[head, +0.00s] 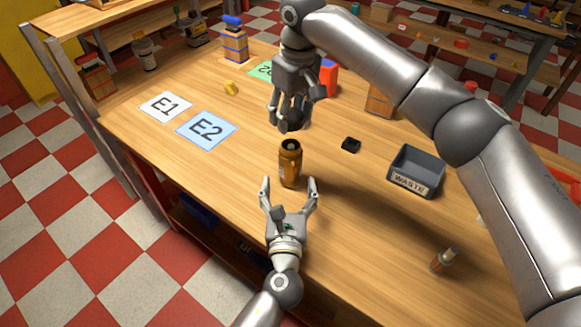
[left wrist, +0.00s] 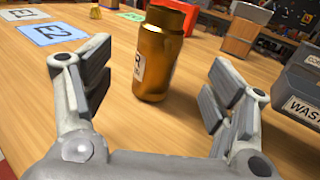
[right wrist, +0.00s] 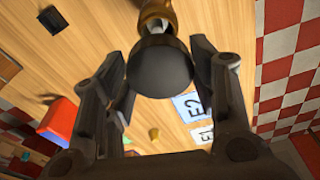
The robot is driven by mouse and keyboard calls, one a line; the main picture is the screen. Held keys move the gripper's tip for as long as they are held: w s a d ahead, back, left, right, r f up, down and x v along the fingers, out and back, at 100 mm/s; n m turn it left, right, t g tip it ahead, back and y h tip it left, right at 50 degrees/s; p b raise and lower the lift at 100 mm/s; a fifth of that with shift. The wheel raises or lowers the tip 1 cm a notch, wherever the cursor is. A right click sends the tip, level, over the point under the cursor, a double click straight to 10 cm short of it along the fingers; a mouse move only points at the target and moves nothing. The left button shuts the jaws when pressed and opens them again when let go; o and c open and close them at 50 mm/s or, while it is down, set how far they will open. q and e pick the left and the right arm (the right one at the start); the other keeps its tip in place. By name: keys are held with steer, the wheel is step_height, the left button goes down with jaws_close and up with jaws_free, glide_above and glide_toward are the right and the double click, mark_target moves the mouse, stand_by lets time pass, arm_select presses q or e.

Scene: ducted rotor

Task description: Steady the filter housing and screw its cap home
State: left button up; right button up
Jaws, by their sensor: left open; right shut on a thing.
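The filter housing (head: 290,167) is an amber-bronze cylinder standing upright on the table; in the left wrist view (left wrist: 160,60) it shows a white label on its side. My left gripper (head: 289,184) is open in front of the housing, its fingers apart and not touching it. My right gripper (head: 290,118) is above and behind the housing in the head view, shut on the dark round cap (right wrist: 160,68). In the head view the cap (head: 298,112) is partly hidden by the fingers. The cap is apart from the housing in the head view.
A grey WASTE bin (head: 415,172) and a small black block (head: 351,145) are to the right. Cards E1 (head: 165,106) and E2 (head: 206,130) lie to the left. A small cylinder (head: 444,260) stands near the right front. The table around the housing is clear.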

mark_target(290, 165)
arm_select(q)
steer(key=w, duration=1)
steer(key=shift+d, duration=0.2)
steer(key=shift+s, duration=0.1)
steer(key=c, duration=1.5)
steer(key=shift+c, duration=0.2)
arm_select(e)
steer(key=shift+f, duration=2.5)
